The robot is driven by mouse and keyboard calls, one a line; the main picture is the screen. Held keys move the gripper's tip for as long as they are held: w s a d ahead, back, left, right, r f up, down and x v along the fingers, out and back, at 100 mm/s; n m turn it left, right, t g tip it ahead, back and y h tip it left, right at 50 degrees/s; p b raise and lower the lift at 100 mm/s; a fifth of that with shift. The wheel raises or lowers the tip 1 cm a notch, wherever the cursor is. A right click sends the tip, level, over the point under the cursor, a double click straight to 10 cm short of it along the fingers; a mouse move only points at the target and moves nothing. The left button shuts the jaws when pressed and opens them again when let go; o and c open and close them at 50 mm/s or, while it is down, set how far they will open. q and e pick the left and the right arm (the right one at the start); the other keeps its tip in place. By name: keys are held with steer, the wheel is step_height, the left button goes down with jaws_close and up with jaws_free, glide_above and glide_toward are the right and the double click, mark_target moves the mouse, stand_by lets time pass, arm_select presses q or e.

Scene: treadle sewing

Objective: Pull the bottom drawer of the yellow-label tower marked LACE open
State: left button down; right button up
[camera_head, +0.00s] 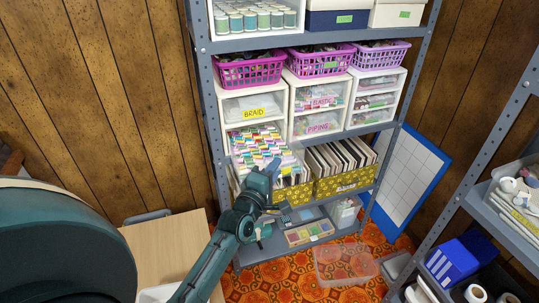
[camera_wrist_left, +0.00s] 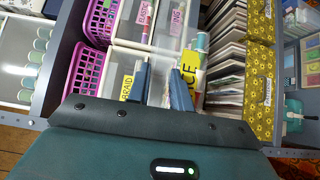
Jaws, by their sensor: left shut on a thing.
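The yellow-label tower (camera_head: 285,103) stands on the middle shelf, its upper drawer marked BRAID (camera_head: 252,114) closed. Below it the bottom drawer stands pulled out, its colourful contents (camera_head: 262,143) visible from above. My left gripper (camera_head: 271,171) is at the drawer's front. In the left wrist view its blue fingers (camera_wrist_left: 160,88) are shut at the front; the pull between them is hard to make out. My right gripper is not in view.
The pink-label tower (camera_head: 318,108) stands beside it, with purple baskets (camera_head: 250,69) on top. A yellow patterned box (camera_head: 345,180) of magazines sits on the shelf below. A wooden table (camera_head: 167,247) is at the lower left. A clear bin (camera_head: 345,263) lies on the patterned floor.

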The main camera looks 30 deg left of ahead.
arm_select(q)
steer(key=shift+s+d+f, duration=0.1)
steer(key=shift+s+f, duration=0.05)
steer(key=shift+f, duration=0.15)
steer(key=c, duration=1.6)
jaws_free()
steer(key=shift+c, duration=0.2)
steer(key=o, duration=0.3)
steer(key=shift+r, duration=0.1)
steer(key=s, duration=0.8)
steer(key=s+d, duration=0.1)
steer(key=s, duration=0.4)
